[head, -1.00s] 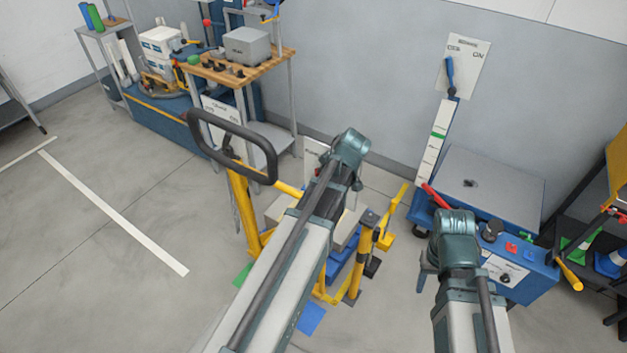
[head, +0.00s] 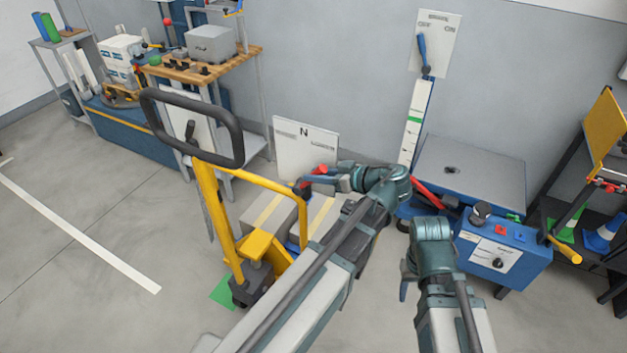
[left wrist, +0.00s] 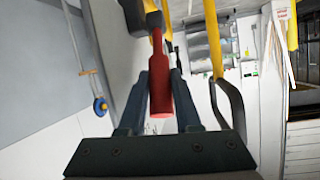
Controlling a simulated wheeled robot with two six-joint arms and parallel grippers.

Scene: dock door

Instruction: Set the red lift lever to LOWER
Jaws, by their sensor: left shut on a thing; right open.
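The red lift lever (left wrist: 158,75) lies between the fingers of my left gripper (left wrist: 152,100) in the left wrist view. In the head view its red end (head: 320,169) shows at my left gripper (head: 318,182), which is shut on it. A white plate (head: 303,150) with an "N" at its top middle and small text on either side stands just behind; the text is too small to read. The lever's base is mostly hidden. My right gripper (head: 405,280) is open and empty, in front of the blue control box.
A yellow pallet truck (head: 215,215) with a dark loop handle (head: 190,128) and boxes stands left of my left arm. A blue table (head: 470,170) with another red bar (head: 428,193) and a control box (head: 500,250) stands right. Free floor lies at left.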

